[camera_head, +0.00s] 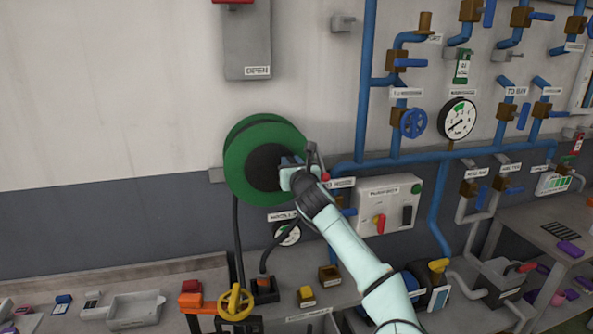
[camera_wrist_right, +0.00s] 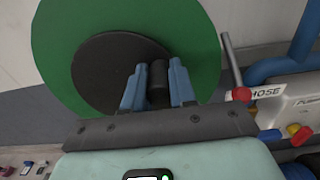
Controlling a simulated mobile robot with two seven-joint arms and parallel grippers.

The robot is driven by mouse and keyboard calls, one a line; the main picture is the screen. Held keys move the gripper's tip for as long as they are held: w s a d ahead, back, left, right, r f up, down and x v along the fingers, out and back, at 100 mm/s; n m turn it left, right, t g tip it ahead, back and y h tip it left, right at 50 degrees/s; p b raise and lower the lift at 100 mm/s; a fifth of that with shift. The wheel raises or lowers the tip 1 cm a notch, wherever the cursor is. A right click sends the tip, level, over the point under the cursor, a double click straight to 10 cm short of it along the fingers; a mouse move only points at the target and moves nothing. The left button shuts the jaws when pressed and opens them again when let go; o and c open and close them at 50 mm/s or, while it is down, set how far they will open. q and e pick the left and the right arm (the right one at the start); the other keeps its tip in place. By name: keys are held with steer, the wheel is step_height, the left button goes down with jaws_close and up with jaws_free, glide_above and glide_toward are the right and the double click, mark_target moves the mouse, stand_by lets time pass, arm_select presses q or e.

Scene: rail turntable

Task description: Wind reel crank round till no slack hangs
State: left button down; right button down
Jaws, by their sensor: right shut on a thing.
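The green hose reel (camera_head: 238,150) with its dark hub (camera_head: 262,168) is mounted on the wall left of centre. It fills the upper left of the right wrist view (camera_wrist_right: 60,40). My right gripper (camera_head: 290,170) is at the hub and shut on the black crank handle (camera_wrist_right: 158,88), which stands between its blue fingers (camera_wrist_right: 157,84). The gripper and forearm hide the handle and part of the hub in the head view. A dark hose (camera_head: 237,240) hangs down from the reel's left side to the bench. My left gripper is not in view.
A grey lever with a red knob (camera_head: 325,177) stands close right of my gripper, also seen in the wrist view (camera_wrist_right: 240,94). Blue pipes and a switch box (camera_head: 385,205) are further right. A yellow handwheel (camera_head: 235,300) sits below on the bench.

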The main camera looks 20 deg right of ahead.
steer(key=shift+a+r, duration=0.1)
steer(key=shift+r, duration=0.05)
steer(key=shift+a+r, duration=0.35)
steer(key=shift+r, duration=0.15)
steer(key=shift+a+r, duration=0.1)
steer(key=shift+a, duration=0.05)
